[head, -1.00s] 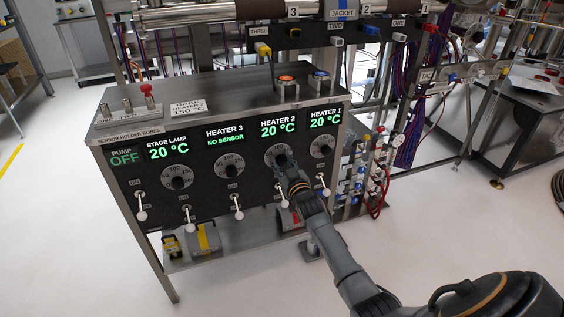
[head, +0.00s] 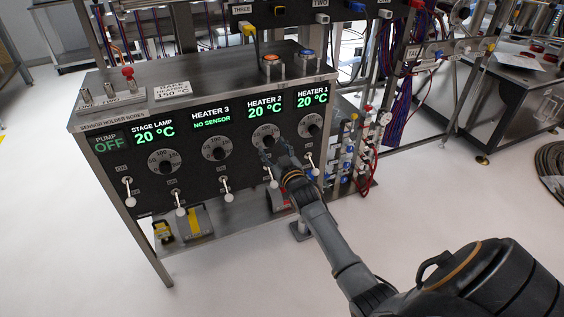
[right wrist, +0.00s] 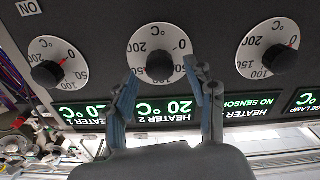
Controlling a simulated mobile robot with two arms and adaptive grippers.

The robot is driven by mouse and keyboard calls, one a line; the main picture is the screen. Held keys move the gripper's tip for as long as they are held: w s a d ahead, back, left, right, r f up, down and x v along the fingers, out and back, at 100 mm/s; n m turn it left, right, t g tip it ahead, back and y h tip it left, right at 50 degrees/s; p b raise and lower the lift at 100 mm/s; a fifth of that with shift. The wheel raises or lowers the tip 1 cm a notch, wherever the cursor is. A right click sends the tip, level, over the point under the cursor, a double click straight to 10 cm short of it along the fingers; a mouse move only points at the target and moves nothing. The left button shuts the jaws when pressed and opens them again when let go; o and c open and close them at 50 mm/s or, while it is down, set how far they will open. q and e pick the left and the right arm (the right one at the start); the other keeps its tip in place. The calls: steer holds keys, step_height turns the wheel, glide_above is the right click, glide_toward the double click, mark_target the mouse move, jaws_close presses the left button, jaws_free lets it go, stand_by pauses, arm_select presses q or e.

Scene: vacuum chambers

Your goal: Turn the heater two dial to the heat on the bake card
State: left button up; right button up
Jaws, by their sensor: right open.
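The heater two dial (head: 262,131) is a white-marked dial with a black knob, under a green 20 °C readout (head: 265,109). In the right wrist view, which is upside down, the dial (right wrist: 158,40) lies just beyond my fingers, with its knob (right wrist: 160,66) between them. My right gripper (head: 277,150) is open, one finger on each side of the knob; I cannot tell whether either touches it. It also shows in the right wrist view (right wrist: 166,76). The bake card (head: 173,91) stands on the cabinet top and reads 150 °C. My left gripper is not in view.
The heater 3 dial (head: 215,147) and heater 1 dial (head: 309,126) flank this dial. White-tipped toggle switches (head: 227,197) line the panel below. Sensor holder bores (head: 110,101) and two buttons (head: 272,59) sit on top. Cables and fittings (head: 350,150) are at the right.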

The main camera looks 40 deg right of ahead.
steer(key=v, duration=0.9)
steer(key=s+a+f+g+y, duration=0.1)
steer(key=s+a+f+g, duration=0.25)
steer(key=s+f, duration=0.45)
steer(key=s+a+f+n+g+y, duration=0.1)
steer(key=s+a+f+g+y, duration=0.25)
steer(key=f, duration=0.95)
steer(key=s+a+f+g+h, duration=0.1)
steer(key=s+a+f+g, duration=0.2)
steer(key=s+a+f, duration=0.5)
steer(key=s+a+f+n+g+y, duration=0.1)
steer(key=s+a+f+g, duration=0.15)
steer(key=s+f, duration=0.45)
steer(key=s+a+f+g, duration=0.2)
steer(key=s+f+g, duration=0.15)
steer(key=s, duration=0.45)
arm_select(q)
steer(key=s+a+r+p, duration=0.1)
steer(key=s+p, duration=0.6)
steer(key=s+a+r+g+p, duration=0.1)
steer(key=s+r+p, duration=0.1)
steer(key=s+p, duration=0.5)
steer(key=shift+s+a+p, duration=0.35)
steer(key=shift+p, duration=0.1)
arm_select(e)
steer(key=s+d+r, duration=0.2)
steer(key=s+d, duration=0.1)
steer(key=s, duration=1.2)
steer(key=shift+n, duration=0.3)
steer(key=shift+r, duration=0.1)
